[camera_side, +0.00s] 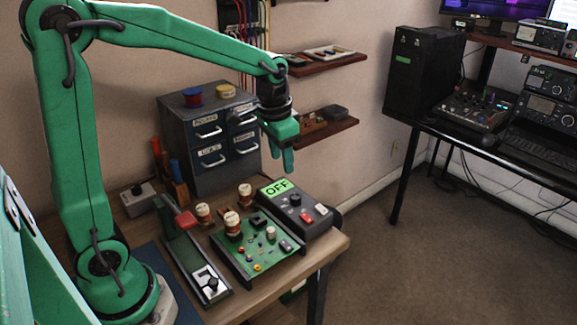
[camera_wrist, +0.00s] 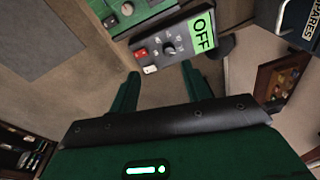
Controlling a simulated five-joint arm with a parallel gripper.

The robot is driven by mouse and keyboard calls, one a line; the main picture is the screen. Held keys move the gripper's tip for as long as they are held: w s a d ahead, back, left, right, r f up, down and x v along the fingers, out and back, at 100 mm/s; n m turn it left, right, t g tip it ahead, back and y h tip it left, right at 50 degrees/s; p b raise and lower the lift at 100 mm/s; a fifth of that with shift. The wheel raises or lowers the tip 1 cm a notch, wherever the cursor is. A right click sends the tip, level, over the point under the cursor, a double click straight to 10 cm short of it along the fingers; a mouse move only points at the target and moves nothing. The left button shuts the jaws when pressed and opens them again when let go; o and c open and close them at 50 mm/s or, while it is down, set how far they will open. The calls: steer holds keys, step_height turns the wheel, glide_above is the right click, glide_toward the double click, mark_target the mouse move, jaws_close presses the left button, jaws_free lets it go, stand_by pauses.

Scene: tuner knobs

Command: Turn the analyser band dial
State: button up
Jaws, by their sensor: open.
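The analyser (camera_side: 318,222) is a dark grey box with a lit green "OFF" display (camera_side: 277,187), at the right end of the bench. Its round black band dial (camera_side: 295,200) sits on the top face near the display. In the wrist view the dial (camera_wrist: 169,47) shows with pale marks around it, just beyond the fingertips. My gripper (camera_side: 284,162) is green and hangs in the air above the analyser, apart from the dial. In the wrist view my gripper (camera_wrist: 161,71) has its two fingers spread, with nothing between them.
Left of the analyser are a green circuit board (camera_side: 255,262) with copper coils (camera_side: 232,224) and a narrow device with a red handle (camera_side: 186,221). A grey drawer cabinet (camera_side: 209,140) stands behind. A wall shelf (camera_side: 325,130) is near my gripper. The bench edge (camera_side: 330,255) is close.

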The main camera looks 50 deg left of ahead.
steer(key=g, duration=0.1)
glide_above(295, 196)
steer(key=shift+m, duration=0.4)
step_height(295, 196, down, 6)
steer(key=shift+f, duration=0.15)
steer(key=shift+f, duration=0.1)
steer(key=shift+f, duration=3.8)
steer(key=c, duration=1)
